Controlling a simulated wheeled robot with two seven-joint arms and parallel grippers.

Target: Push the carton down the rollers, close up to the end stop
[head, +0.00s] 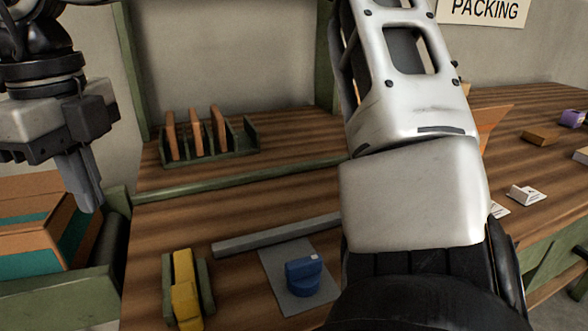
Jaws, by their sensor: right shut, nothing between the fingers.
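The carton (22,237), orange-brown with teal bands, is at the left edge, cut off by the frame. It sits behind a green rail (55,300). The rollers are hidden, and I cannot make out the end stop for certain. My left gripper is out of view.
A wooden bench (200,225) fills the middle. It bears a green rack (240,150) with brown slabs, a yellow piece (184,300) in a green holder, and a blue knob-like object (303,275) on a grey plate. My large white arm link blocks the centre right.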

